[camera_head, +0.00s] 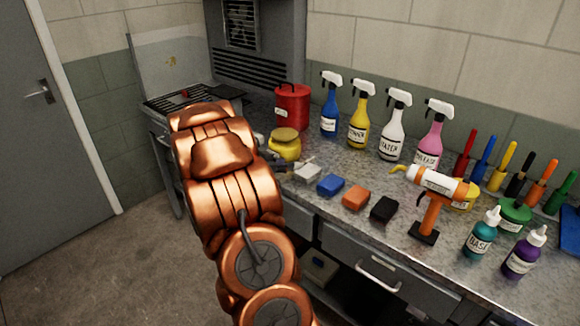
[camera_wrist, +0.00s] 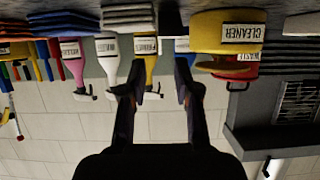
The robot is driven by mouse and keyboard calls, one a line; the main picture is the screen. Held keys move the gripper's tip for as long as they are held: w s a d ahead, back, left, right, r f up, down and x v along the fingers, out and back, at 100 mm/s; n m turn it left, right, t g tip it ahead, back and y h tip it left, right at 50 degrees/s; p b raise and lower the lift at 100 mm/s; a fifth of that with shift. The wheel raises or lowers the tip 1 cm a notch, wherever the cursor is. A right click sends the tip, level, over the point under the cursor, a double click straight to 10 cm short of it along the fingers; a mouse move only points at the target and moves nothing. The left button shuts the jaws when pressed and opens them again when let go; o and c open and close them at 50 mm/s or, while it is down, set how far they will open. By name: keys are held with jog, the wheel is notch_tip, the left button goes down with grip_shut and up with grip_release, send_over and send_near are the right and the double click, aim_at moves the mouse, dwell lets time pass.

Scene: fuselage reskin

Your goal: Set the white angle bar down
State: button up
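I cannot make out a white angle bar in either view. My gripper shows in the wrist view (camera_wrist: 162,88) with its two dark fingers spread apart. No held object can be seen between the fingertips; only bottles and the wall show behind them. In the head view my copper arm hides most of the gripper, which is low over the bench near the yellow tub (camera_head: 285,146) and the light grey folded stack (camera_head: 307,174). The wrist view is upside down and shows the yellow tub (camera_wrist: 228,32) to the right of the fingers.
The speckled workbench (camera_head: 345,228) holds a red can (camera_head: 292,106), spray bottles (camera_head: 395,126) and blue, orange and black blocks (camera_head: 384,209). An orange tool with a white cylinder (camera_head: 437,182), squeeze bottles and markers crowd the right. Open floor (camera_head: 95,260) lies at left.

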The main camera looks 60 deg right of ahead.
jog(key=shift+b+v, duration=0.35)
jog(key=shift+v, duration=2.25)
